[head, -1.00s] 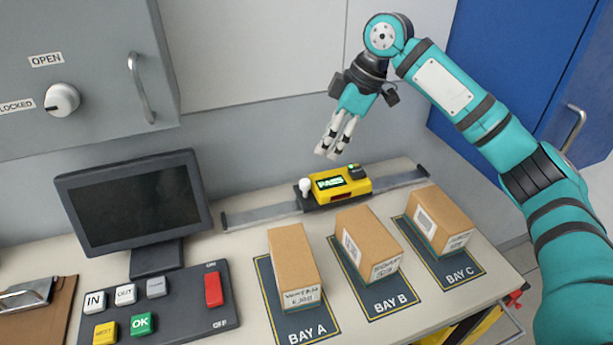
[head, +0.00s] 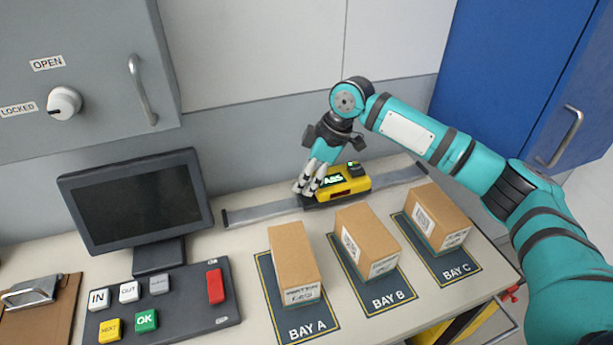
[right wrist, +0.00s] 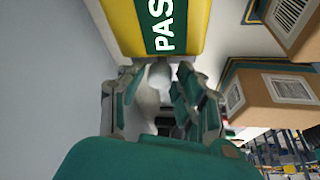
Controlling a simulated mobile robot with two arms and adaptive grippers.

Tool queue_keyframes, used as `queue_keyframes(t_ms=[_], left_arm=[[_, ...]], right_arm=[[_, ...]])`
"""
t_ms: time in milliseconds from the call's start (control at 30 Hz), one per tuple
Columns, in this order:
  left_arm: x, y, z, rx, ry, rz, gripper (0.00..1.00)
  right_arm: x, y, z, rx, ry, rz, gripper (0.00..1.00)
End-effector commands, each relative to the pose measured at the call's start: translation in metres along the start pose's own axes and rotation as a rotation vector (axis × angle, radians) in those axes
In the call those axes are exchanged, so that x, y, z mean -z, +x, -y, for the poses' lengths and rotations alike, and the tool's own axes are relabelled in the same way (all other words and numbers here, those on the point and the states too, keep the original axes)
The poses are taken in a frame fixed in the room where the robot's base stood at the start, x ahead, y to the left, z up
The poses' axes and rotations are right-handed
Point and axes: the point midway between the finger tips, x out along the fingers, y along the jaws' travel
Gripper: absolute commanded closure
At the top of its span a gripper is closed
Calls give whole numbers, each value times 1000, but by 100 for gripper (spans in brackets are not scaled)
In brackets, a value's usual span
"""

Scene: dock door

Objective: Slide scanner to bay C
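The yellow scanner (head: 350,187) sits on its grey rail (head: 262,211), behind the boxes at bay A and bay B. Its green screen reads PASS, partly covered in the head view; the scanner also shows in the right wrist view (right wrist: 190,25). My right gripper (head: 307,187) is down at the scanner's left end, its fingers on either side of the white knob (right wrist: 160,75). The fingers look apart, with a gap around the knob. The bay C mat (head: 463,271) is at the right, beyond the scanner. My left gripper is out of view.
Cardboard boxes stand on bay A (head: 294,262), bay B (head: 367,240) and bay C (head: 437,217), in front of the rail. A monitor (head: 133,200) and button panel (head: 190,310) are at left. The rail right of the scanner is clear.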

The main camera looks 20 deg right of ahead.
Motion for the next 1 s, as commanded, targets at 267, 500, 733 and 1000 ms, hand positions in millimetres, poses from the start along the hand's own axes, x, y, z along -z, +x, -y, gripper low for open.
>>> queue_keyframes(t_ms=[267, 500, 733, 1000], left_arm=[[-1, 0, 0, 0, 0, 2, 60], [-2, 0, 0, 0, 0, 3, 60], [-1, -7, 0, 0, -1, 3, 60], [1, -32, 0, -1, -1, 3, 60]], right_arm=[[0, 0, 0, 0, 0, 0, 100], [0, -1, 0, 0, 0, 0, 100], [-9, -7, -5, 0, 2, 0, 100], [-59, -30, -27, 0, 8, 1, 100]])
